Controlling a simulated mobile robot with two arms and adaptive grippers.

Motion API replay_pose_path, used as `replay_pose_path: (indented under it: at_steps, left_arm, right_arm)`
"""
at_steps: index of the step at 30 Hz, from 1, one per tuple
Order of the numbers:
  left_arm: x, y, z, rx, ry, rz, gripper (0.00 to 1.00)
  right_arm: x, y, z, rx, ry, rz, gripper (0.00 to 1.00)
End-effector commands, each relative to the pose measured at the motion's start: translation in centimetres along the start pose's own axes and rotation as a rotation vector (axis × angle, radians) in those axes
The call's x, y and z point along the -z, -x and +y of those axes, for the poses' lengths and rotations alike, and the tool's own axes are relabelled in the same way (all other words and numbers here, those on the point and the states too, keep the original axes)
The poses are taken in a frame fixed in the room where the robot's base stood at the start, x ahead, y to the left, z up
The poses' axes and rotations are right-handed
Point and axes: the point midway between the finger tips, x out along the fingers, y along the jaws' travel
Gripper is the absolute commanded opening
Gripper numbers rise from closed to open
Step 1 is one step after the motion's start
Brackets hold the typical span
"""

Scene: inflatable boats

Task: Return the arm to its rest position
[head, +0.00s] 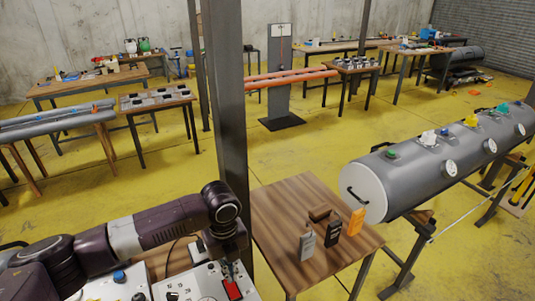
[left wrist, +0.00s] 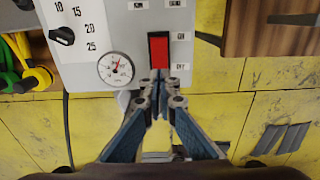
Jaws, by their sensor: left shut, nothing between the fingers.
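My left arm (head: 150,225) comes in from the left in the head view and bends down at its wrist. My left gripper (head: 228,272) points down over a white control panel (head: 206,286). In the left wrist view the left gripper (left wrist: 158,80) has its fingertips together with nothing between them. The tips lie at the lower end of a red rocker switch (left wrist: 158,50) in the picture; I cannot tell whether they touch it. The red switch also shows in the head view (head: 233,289). My right gripper is not in view.
A pressure gauge (left wrist: 115,68) and a black knob (left wrist: 62,36) sit on the panel. A wooden table (head: 285,208) with small upright devices (head: 333,245) stands to the right. A dark steel post (head: 226,110) rises just behind my left wrist. A grey inflatable tube (head: 430,165) lies further right.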

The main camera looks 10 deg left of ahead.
Motion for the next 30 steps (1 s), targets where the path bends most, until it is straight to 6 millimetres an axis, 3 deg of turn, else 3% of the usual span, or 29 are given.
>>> replay_pose_path:
  at_steps: [4, 8, 12, 17, 23, 30]
  left_arm:
    - [2.4, -1.2, -0.8, 0.026, 0.032, 0.019, 0.00]
    - [7.1, -2.9, -2.4, 0.093, 0.138, 0.060, 0.00]
    - [12.0, -3.8, -3.9, 0.189, 0.341, 0.119, 0.00]
    - [15.9, -3.9, -4.3, 0.284, 0.639, 0.196, 0.00]
    - [17.8, -3.8, -2.2, 0.358, 1.100, 0.278, 0.00]
    - [17.1, -4.3, 4.7, 0.384, 1.694, 0.284, 0.00]
  right_arm:
    - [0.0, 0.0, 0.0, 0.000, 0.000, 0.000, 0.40]
    - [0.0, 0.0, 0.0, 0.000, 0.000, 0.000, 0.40]
    - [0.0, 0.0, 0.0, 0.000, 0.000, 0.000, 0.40]
    - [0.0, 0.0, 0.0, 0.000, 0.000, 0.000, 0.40]
    - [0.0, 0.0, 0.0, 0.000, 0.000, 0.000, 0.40]
    - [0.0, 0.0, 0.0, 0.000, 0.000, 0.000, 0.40]
